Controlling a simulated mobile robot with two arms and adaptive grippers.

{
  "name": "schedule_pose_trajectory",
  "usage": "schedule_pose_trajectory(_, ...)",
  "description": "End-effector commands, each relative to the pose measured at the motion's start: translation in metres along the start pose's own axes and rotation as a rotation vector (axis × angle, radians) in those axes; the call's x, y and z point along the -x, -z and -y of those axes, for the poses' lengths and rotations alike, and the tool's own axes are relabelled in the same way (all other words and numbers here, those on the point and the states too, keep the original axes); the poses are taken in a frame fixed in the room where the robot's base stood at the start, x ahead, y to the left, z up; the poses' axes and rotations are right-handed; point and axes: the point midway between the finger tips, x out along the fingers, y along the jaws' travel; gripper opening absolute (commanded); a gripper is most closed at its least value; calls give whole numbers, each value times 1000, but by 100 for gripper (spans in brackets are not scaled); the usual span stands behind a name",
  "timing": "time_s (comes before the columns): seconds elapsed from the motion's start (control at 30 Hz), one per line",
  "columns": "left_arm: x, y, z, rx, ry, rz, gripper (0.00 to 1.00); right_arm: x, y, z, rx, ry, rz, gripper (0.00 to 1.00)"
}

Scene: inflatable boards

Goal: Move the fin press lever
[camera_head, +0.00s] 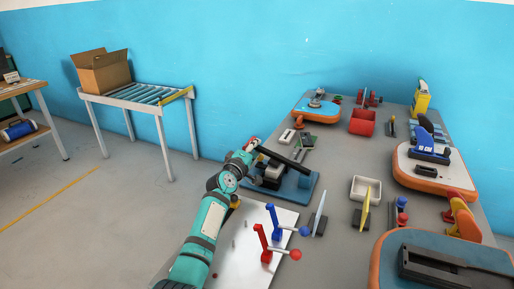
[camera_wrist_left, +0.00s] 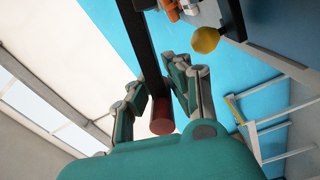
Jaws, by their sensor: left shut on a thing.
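The fin press (camera_head: 298,186) has a blue base and stands on the grey table. Its lever (camera_head: 284,159) is a long black bar, tilted, with a red grip (camera_head: 252,142) at the end towards my arm. My left gripper (camera_head: 247,149) is shut on the lever at this red end. In the left wrist view the red grip (camera_wrist_left: 162,118) lies between the fingers of my left gripper (camera_wrist_left: 154,88), and the black bar (camera_wrist_left: 142,45) runs away upward. My right gripper is not in view.
Red and blue toggle clamps (camera_head: 265,241) stand on a white plate (camera_head: 238,250) nearer me. A white tray (camera_head: 366,182), a red bin (camera_head: 362,122) and orange-edged boards (camera_head: 428,172) occupy the table's right side. A roller conveyor (camera_head: 150,94) with a cardboard box (camera_head: 102,72) stands behind left.

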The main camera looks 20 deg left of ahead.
Motion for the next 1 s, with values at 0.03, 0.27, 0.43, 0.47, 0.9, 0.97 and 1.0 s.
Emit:
schedule_pose_trajectory(0.03,0,8,-1,-2,-5,-16,0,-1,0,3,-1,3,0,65)
schedule_pose_trajectory(0.27,1,8,0,0,-4,-15,0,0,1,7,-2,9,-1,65)
schedule_pose_trajectory(0.43,1,8,0,-1,-3,-15,19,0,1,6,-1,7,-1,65)
schedule_pose_trajectory(0.47,1,8,0,-1,-3,-15,23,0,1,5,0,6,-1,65)
schedule_pose_trajectory(0.9,0,3,-1,2,-1,-5,43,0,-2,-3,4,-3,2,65)
schedule_pose_trajectory(0.97,0,3,-5,2,-3,-4,43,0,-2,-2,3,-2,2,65)
schedule_pose_trajectory(1.0,0,4,-10,4,-5,-5,43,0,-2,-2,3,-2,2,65)
